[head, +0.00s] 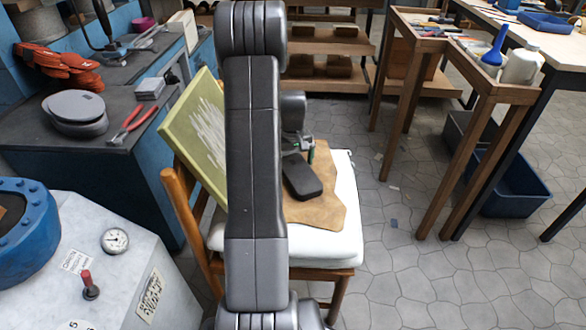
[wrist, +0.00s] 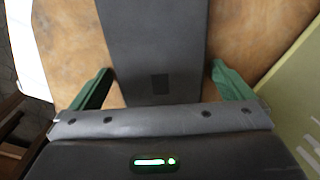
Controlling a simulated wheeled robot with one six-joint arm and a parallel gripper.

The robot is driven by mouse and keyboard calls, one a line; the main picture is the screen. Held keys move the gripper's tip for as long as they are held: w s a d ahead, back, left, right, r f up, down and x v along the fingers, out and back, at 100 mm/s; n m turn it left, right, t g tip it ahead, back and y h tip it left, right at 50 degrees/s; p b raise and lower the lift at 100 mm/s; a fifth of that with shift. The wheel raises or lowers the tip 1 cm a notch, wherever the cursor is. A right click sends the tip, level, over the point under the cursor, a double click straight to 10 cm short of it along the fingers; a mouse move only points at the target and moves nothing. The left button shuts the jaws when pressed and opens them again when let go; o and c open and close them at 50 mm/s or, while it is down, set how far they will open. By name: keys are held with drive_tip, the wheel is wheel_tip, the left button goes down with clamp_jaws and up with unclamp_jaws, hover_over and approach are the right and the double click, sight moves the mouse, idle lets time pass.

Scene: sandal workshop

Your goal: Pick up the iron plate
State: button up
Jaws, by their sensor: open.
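A dark grey, flat slab with rounded corners, which looks like the iron plate (head: 302,178), lies on a tan leather piece (head: 325,208) on a chair's white seat. In the wrist view the plate (wrist: 155,45) runs away from my gripper, with a small darker rectangle on its face. My gripper (wrist: 162,72) is open, its green fingers on either side of the plate's near part. Strips of leather show beside the plate. I cannot tell whether the fingers touch it or how low they are. In the head view my gripper (head: 308,150) is at the plate's far end, partly hidden.
The wooden chair (head: 190,230) carries a green board (head: 192,130) leaning at its left. A blue-grey bench (head: 120,90) with red pliers (head: 133,118) stands left. A white machine (head: 120,265) is front left. A wooden stand (head: 470,90) is right. The floor between is open.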

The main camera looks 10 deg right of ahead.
drive_tip(key=c, duration=2)
drive_tip(key=shift+w+r, duration=0.1)
drive_tip(key=shift+r, duration=0.15)
drive_tip(key=shift+c, duration=0.2)
